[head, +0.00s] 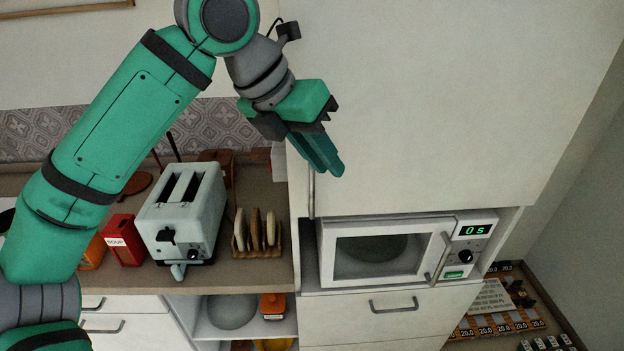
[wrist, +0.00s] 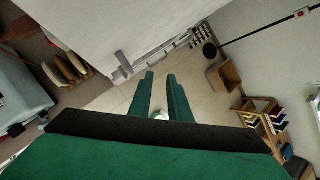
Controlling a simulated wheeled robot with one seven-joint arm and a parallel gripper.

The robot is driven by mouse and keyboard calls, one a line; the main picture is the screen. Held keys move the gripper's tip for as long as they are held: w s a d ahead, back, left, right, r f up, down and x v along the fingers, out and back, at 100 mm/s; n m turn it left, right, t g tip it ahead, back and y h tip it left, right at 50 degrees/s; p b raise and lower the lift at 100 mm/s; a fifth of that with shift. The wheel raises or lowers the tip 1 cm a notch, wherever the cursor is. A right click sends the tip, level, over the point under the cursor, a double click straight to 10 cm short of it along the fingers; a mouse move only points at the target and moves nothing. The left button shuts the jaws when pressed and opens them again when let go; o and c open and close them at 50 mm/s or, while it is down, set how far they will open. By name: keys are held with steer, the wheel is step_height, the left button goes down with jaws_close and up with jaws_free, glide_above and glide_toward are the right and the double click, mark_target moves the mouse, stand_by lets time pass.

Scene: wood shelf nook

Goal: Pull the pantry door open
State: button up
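The pantry door (head: 430,110) is the tall white panel above the microwave, and it looks shut in the head view. Its vertical metal bar handle (head: 311,190) is near the door's lower left edge, its upper part hidden behind my gripper. In the wrist view the door (wrist: 130,25) is at the top, with a grey handle (wrist: 123,65) at its edge. My gripper (head: 334,166) is in front of the handle in the head view. In the wrist view its green fingers (wrist: 161,76) stand apart with nothing between them, just right of the handle and seemingly not touching it.
A microwave (head: 385,254) sits in the cabinet below the door, above a drawer (head: 395,308). A toaster (head: 182,215), a toast rack (head: 259,248) and a soup box (head: 124,240) stand on the counter to the left. Open floor shows beyond my fingers in the wrist view.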

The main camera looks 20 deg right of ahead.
mark_target(310, 175)
steer(key=w+a+r+n+t+y, duration=0.1)
steer(key=w+a+r+t+y, duration=0.1)
steer(key=a+y, duration=0.15)
steer(key=shift+h, duration=0.35)
steer(key=x, duration=1)
steer(key=shift+d+f, duration=0.1)
steer(key=shift+d, duration=0.05)
jaws_close()
